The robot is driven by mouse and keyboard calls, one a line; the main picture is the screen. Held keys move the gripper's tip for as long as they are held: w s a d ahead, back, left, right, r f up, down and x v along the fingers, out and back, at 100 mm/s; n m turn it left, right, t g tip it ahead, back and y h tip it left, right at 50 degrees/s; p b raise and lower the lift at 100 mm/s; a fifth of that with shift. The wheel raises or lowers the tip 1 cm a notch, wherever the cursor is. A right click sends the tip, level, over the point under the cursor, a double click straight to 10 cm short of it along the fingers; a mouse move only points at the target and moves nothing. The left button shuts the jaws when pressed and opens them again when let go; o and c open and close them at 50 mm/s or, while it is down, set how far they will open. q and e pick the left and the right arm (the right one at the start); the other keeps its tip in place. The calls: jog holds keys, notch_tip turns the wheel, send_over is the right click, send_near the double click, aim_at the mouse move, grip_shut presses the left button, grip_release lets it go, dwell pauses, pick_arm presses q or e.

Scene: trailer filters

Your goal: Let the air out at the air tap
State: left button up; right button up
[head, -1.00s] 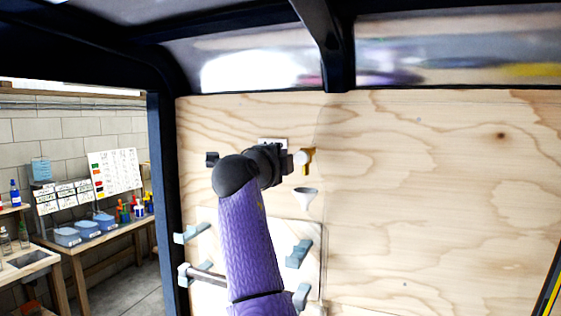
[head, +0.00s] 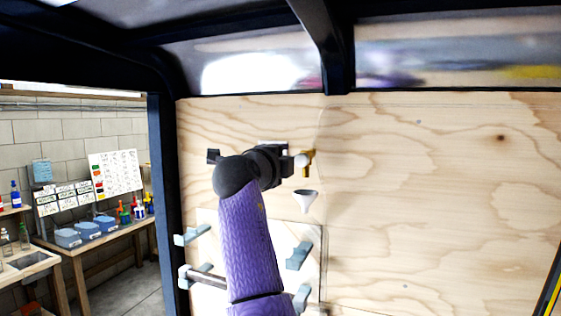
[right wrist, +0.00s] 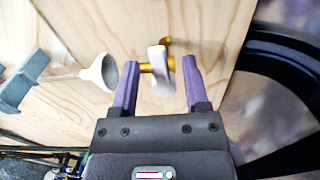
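The air tap (head: 308,162) is brass with a white handle and sits on the plywood wall, right of my right gripper (head: 290,160) in the head view. In the right wrist view the white handle (right wrist: 160,72) lies between the two purple fingers of my right gripper (right wrist: 160,72), with a gap on each side. The brass body (right wrist: 146,67) shows behind the handle, close to the left finger. The right gripper is open. In the head view the wrist hides most of its fingers. My left gripper is out of view.
A white funnel (head: 306,201) is just below the tap; it is left of the fingers in the right wrist view (right wrist: 104,71). Grey-blue brackets (head: 299,255) are lower on the wall. The plywood (head: 430,220) to the right is bare. A workbench (head: 110,235) stands outside at left.

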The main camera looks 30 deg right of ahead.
jog(key=b+v, duration=0.5)
jog(key=v, duration=0.5)
